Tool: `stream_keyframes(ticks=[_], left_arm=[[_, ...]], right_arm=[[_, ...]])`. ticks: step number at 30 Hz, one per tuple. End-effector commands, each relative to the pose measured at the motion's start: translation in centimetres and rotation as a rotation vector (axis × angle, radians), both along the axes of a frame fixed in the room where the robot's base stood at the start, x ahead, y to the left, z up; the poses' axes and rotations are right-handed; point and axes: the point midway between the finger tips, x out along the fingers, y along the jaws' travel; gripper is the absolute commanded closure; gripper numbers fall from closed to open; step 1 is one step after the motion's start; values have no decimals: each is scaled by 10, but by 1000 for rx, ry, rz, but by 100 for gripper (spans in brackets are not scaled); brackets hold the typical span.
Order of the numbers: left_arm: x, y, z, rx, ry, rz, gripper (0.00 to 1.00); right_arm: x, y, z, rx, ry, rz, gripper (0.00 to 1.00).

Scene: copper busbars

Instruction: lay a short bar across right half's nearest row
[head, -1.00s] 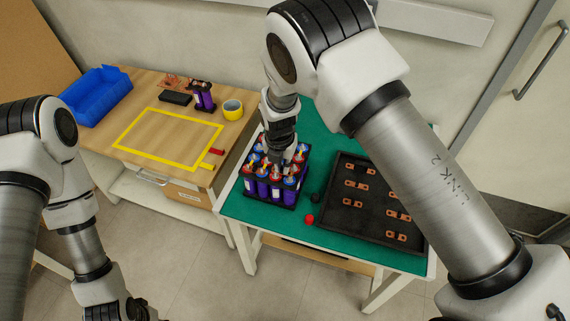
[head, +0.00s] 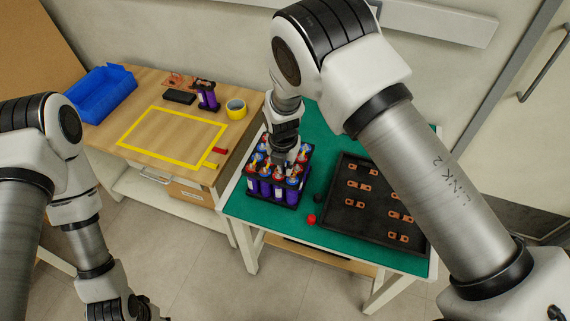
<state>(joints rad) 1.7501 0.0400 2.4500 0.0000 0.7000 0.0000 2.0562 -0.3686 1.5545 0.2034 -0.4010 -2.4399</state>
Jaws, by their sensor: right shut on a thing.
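A block of purple cells (head: 272,189) with red and blue tops stands in a black holder at the left of the green table. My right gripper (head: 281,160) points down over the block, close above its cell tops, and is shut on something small. The thing between its fingers is too small to make out; the gripper hides part of the block's top. Short copper bars (head: 357,186) lie in pairs in a black tray (head: 336,223) to the right. My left gripper (head: 135,308) is at the lower left edge, partly cut off, away from the tables.
A red cap (head: 311,219) and a black one (head: 318,198) lie between block and tray. The wooden table holds a blue bin (head: 97,93), a yellow tape roll (head: 236,109), a black box (head: 180,97) and purple cells (head: 207,96). Its yellow-taped area is empty.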

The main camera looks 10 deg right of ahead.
Motion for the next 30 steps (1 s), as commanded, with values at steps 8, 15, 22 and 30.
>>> stream_keyframes(ticks=[8,15,22,30], left_arm=[[0,0,-1,0,0,0,60],[0,0,-4,0,0,0,60],[0,0,-4,0,0,0,60],[0,0,0,0,0,0,60]], right_arm=[[0,0,-4,0,0,1,100],[-1,0,-16,0,1,1,100],[0,0,-18,0,0,0,100],[-1,0,-18,1,1,0,100]])
